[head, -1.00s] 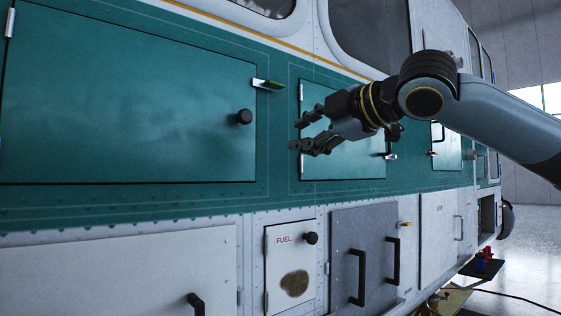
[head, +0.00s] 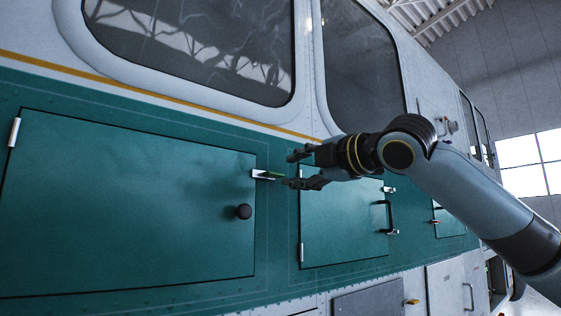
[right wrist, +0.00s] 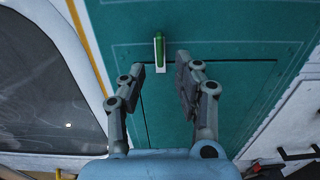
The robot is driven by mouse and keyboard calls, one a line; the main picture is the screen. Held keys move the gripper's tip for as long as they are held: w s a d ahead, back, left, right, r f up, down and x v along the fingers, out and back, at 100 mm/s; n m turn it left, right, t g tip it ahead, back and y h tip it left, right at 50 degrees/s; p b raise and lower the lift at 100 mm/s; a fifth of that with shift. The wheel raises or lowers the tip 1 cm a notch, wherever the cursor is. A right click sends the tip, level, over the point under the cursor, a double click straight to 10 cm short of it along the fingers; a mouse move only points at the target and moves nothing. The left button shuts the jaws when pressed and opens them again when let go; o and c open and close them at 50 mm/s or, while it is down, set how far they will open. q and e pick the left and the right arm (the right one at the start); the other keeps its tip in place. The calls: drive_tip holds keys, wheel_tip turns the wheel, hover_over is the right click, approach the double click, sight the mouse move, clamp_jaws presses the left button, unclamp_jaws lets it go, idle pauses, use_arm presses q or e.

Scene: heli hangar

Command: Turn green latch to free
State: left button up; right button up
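The green latch (head: 271,175) sits on a pale plate at the upper right edge of the large teal door (head: 120,200). My right gripper (head: 286,170) is open, its fingertips close to the latch's right end in the head view. In the right wrist view the green latch (right wrist: 159,46) lies just beyond and between the two spread fingertips (right wrist: 160,72). I see nothing between the fingers, and the latch appears not gripped. My left gripper is not in view.
A smaller teal door (head: 340,225) with a black handle (head: 388,215) lies to the right, behind my gripper. Windows are above.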

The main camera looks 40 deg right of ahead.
sight(277, 174)
drive_tip(key=w, duration=0.2)
drive_tip(key=w+p, duration=0.1)
drive_tip(key=w, duration=0.1)
drive_tip(key=shift+w+a+r+p, duration=0.1)
drive_tip(key=shift+a+p, duration=0.1)
drive_tip(key=shift+p, duration=0.1)
drive_tip(key=shift+w, duration=0.6)
drive_tip(key=shift+c, duration=0.2)
clamp_jaws()
